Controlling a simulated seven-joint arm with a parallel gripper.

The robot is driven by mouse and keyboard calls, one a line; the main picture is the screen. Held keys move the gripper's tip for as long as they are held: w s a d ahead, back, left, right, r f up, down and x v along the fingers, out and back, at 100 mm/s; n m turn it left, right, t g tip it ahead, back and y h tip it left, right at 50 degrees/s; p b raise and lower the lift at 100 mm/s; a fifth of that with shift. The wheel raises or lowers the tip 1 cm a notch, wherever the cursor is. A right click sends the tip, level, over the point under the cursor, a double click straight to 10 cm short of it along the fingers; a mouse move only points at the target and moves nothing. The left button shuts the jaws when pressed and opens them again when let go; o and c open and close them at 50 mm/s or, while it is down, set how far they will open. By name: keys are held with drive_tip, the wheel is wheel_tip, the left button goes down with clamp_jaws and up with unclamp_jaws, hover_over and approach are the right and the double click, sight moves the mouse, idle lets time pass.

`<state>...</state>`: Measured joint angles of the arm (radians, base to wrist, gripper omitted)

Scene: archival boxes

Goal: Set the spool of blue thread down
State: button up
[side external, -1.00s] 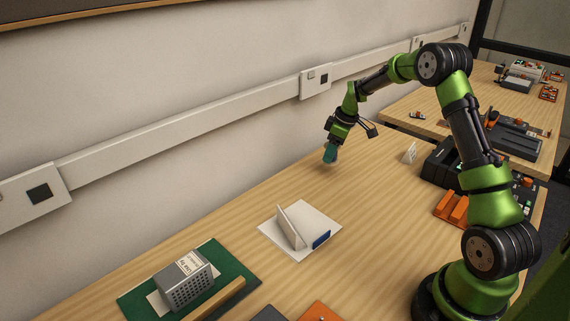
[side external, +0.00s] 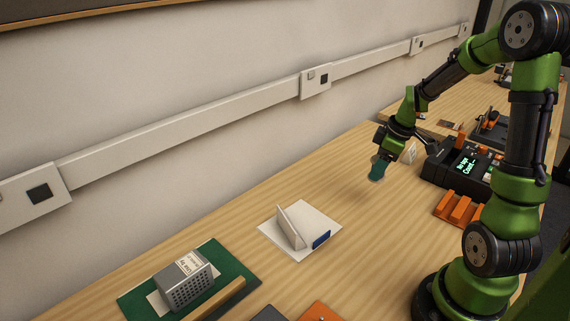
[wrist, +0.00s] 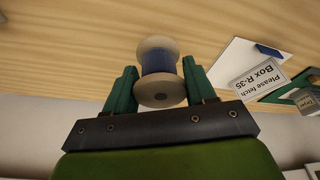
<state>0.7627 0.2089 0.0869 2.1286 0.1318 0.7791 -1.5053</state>
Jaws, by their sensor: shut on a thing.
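The spool of blue thread (wrist: 158,62), with pale wooden ends, sits between the two teal fingers of my gripper (wrist: 159,72) in the wrist view. The gripper is shut on it. In the side external view my gripper (side external: 377,168) points down above the bare wooden table (side external: 345,215), clear of the surface. The spool is too small and too covered by the fingers to make out there.
A white mat (side external: 273,239) with a standing card (side external: 291,226) and a blue block (side external: 321,239) lies nearer. A green mat (side external: 135,300) holds a grey perforated box (side external: 186,288). A black device with a lit screen (side external: 463,164), a small white card (side external: 410,152) and an orange rack (side external: 460,208) stand right.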

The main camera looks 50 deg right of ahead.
drive_tip(key=s+f, duration=0.1)
drive_tip(key=s+a+f+n, duration=0.1)
drive_tip(key=s+f+n, duration=0.1)
drive_tip(key=s, duration=0.1)
drive_tip(key=shift+a+f+y, duration=0.35)
drive_tip(key=shift+f+y, duration=0.05)
drive_tip(key=shift+f, duration=1.95)
drive_tip(key=o, duration=1)
drive_tip(key=shift+f, duration=0.15)
